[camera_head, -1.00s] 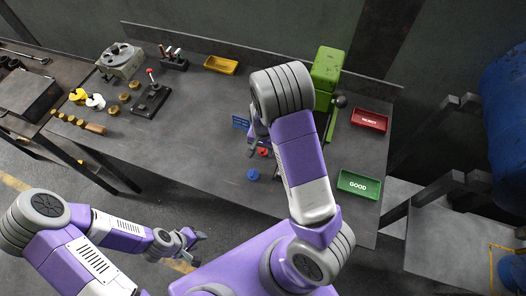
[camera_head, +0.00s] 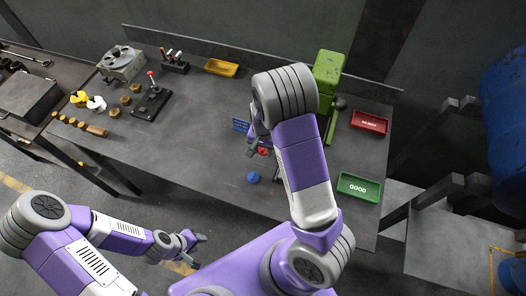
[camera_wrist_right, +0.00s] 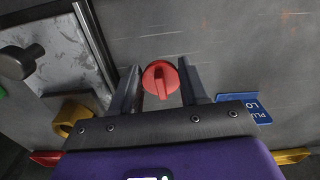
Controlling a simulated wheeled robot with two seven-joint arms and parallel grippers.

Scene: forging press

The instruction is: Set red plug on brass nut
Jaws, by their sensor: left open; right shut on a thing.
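The red plug (camera_wrist_right: 161,78) is a round red piece with a raised bar across it. My right gripper (camera_wrist_right: 161,88) is shut on it, with one finger on each side in the right wrist view. In the head view the plug (camera_head: 263,152) shows beside my right arm, over the middle of the bench. Three round brass nuts (camera_head: 125,100) stand apart on the left of the bench, well away from the plug. My left gripper (camera_head: 193,241) is open and empty, in front of the bench's front edge.
A blue plug (camera_head: 253,177) lies near the front. The green press (camera_head: 327,70), red tray (camera_head: 370,121) and green tray (camera_head: 358,187) are at the right. A black lever fixture (camera_head: 151,101) stands beside the nuts. A yellow tray (camera_head: 221,66) is at the back. The centre-left bench is clear.

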